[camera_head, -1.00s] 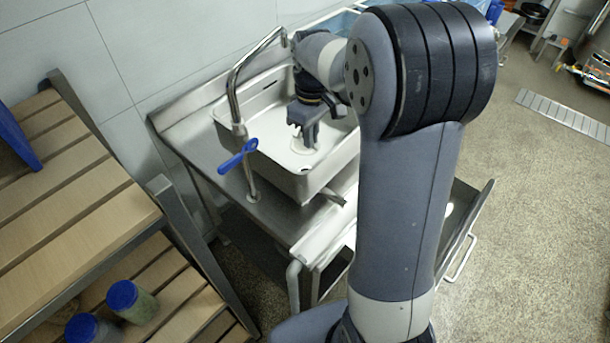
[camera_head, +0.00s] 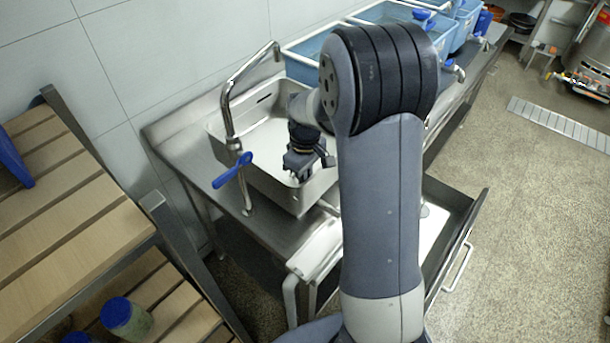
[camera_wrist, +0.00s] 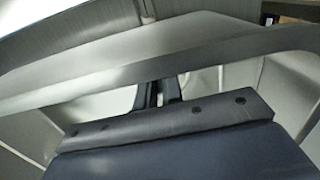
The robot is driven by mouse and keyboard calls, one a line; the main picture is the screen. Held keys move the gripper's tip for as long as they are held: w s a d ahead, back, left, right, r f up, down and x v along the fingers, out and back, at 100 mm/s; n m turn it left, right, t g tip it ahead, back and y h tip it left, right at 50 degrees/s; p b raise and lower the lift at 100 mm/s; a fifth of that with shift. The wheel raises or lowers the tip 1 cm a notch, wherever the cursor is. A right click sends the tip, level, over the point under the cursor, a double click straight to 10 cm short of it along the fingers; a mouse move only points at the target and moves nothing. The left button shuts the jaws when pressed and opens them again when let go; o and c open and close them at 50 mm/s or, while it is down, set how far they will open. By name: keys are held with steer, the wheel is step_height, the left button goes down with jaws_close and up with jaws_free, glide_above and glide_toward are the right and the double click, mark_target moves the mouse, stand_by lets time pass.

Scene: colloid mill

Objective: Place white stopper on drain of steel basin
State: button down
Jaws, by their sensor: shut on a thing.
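The steel basin (camera_head: 262,130) is set in a metal counter, with a tall tap at its left. My gripper (camera_head: 297,174) points down inside the basin, close to its front wall. In the wrist view, my gripper's fingers (camera_wrist: 158,92) are close together, shut on the white stopper. My gripper mostly hides the stopper in the head view. The drain is hidden under my gripper, so I cannot tell whether the stopper touches it.
The tap (camera_head: 229,105) with a blue lever (camera_head: 232,170) stands at the basin's left. A metal rim (camera_wrist: 150,62) crosses close above the fingers in the wrist view. Blue tubs (camera_head: 395,14) stand behind. An open drawer (camera_head: 462,225) juts out at right. A slatted wooden shelf (camera_head: 60,215) is at left.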

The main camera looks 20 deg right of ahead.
steer(key=shift+f, duration=0.15)
steer(key=c, duration=1.5)
jaws_free()
steer(key=shift+c, duration=0.2)
step_height(320, 180, up, 12)
steer(key=shift+w+r, duration=0.15)
steer(key=shift+r, duration=0.05)
steer(key=shift+d, duration=0.1)
